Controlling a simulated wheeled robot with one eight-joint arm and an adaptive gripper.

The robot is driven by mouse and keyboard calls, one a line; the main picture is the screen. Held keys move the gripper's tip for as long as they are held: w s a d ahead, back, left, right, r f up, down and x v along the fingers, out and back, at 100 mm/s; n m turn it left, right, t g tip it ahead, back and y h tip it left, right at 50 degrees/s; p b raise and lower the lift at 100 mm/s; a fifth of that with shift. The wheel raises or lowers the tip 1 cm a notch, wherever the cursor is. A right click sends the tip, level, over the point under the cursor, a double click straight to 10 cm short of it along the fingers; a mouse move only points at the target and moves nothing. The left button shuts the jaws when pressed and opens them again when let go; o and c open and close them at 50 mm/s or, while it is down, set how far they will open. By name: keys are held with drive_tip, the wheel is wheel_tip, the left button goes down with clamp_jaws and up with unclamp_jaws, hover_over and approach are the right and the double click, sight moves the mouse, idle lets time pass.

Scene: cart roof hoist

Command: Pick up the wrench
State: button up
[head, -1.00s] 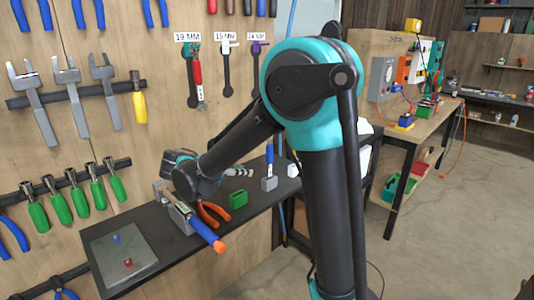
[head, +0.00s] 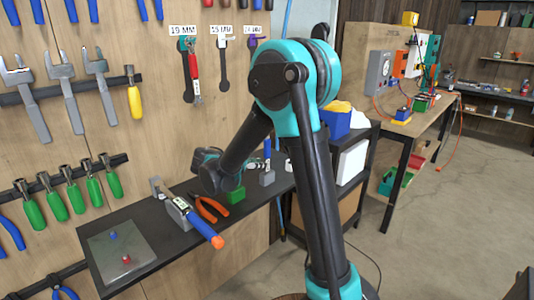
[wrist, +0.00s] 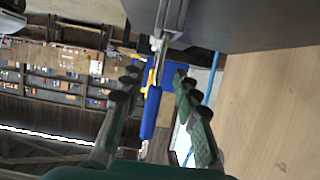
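Dark wrenches hang on the wooden wall in the head view: one under the 19 MM label (head: 183,31), one (head: 223,70) under the 15 MM label and a purple-topped one (head: 253,48) at the right. A red-handled tool (head: 195,68) hangs beside the first. I cannot tell which wrench the task means.
The dark bench (head: 165,215) holds an orange-ended tool (head: 205,229), orange pliers (head: 211,210), a green block (head: 236,195) and a grey block (head: 266,178) with a blue-handled tool. A blue bin (head: 336,122) stands farther right. The floor (head: 440,230) at right is clear.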

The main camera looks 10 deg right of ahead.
drive_tip(key=x, duration=0.5)
drive_tip(key=shift+f, duration=0.1)
drive_tip(key=shift+c, duration=0.5)
clamp_jaws()
